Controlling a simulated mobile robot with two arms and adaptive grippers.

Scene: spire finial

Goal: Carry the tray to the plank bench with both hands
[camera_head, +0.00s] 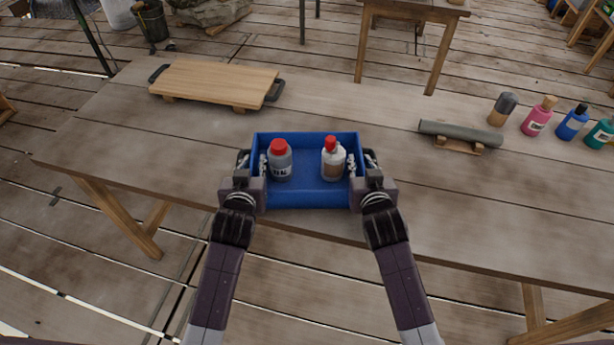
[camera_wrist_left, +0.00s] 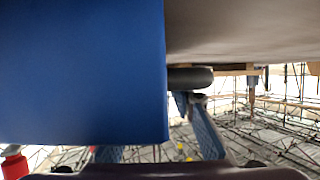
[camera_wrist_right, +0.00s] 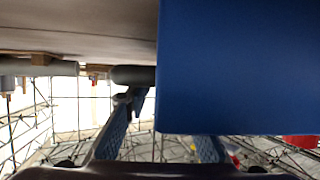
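The blue tray (camera_head: 310,198) rests near the front edge of the long plank-topped table (camera_head: 340,110). It holds a grey bottle with a red cap (camera_head: 280,163) and a white and brown bottle with a red cap (camera_head: 333,162), both upright. My left gripper (camera_head: 253,164) is at the tray's left side and my right gripper (camera_head: 361,164) at its right side. Each has one finger inside the wall and one outside, with the fingers spread apart. Dark side handles show in the left wrist view (camera_wrist_left: 192,78) and right wrist view (camera_wrist_right: 133,75). The tray hides part of the inner fingers.
A wooden board with dark handles (camera_head: 215,84) lies at the back left. A grey roll (camera_head: 460,133) lies on wooden supports at the right, near several bottles, one of them pink (camera_head: 538,117). Another wooden table (camera_head: 415,8) stands behind, across open floor.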

